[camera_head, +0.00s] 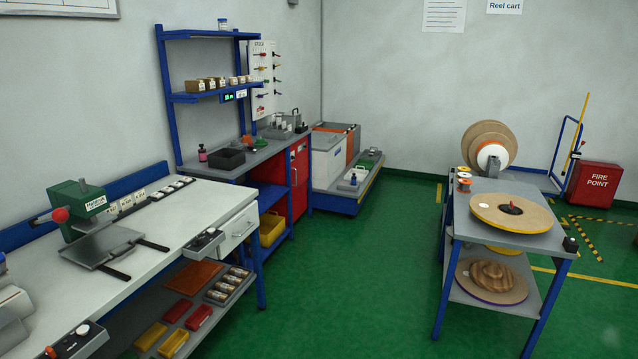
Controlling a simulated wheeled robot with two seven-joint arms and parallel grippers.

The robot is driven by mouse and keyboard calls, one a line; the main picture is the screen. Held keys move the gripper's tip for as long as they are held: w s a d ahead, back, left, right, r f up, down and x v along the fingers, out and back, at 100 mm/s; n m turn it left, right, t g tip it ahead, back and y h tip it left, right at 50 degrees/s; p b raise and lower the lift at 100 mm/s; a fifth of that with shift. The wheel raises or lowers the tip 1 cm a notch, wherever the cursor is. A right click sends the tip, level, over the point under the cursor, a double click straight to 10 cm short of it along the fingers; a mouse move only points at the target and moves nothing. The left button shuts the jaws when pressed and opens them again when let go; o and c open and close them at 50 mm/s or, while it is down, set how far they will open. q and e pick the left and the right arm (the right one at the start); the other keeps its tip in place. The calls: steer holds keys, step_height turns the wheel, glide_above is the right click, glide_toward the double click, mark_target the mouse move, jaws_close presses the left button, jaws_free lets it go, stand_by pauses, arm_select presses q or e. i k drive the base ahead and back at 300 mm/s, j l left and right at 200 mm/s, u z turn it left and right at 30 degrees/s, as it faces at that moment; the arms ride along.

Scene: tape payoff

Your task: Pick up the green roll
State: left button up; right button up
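I cannot make out a green roll for certain in the head view. A few small rolls (463,177) with orange and white parts stand on the left edge of the cart top (480,242) at the right. Neither of my grippers can be made out in this view.
A large tan reel (530,214) lies on the cart, with more reels (490,282) on its lower shelf. A white workbench (170,225) with a green press (80,205) stands left. Green floor (370,270) between bench and cart is clear.

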mark_target(262, 142)
steer(key=i, duration=3.6)
